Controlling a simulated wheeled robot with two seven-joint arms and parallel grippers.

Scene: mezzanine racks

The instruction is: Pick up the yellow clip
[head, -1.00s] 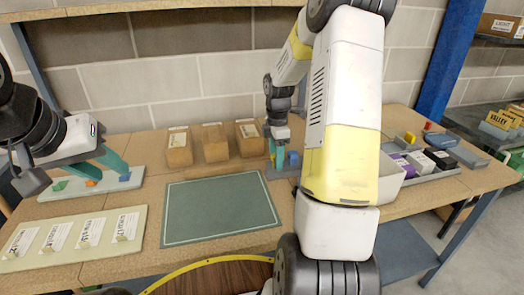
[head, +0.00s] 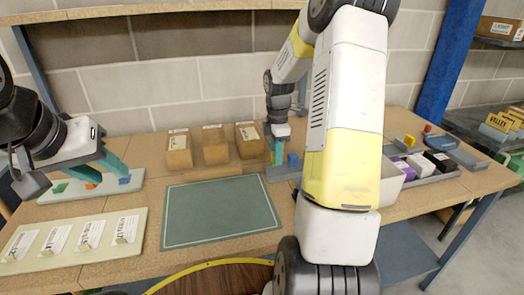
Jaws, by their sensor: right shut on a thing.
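My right gripper (head: 277,152) points down at the grey rack (head: 280,173) behind the green mat. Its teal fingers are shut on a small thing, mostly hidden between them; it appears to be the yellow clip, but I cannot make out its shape. A blue piece (head: 292,158) stands on the rack just right of the fingers. My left gripper (head: 102,163) is open and empty, above the pale tray at the left.
The pale tray (head: 48,197) holds green, orange and blue pieces. A labelled card board (head: 70,262) lies in front of it. Three cardboard bins (head: 215,146) stand at the back. The green mat (head: 215,210) is bare. A grey tray (head: 440,175) with several boxes is at the right.

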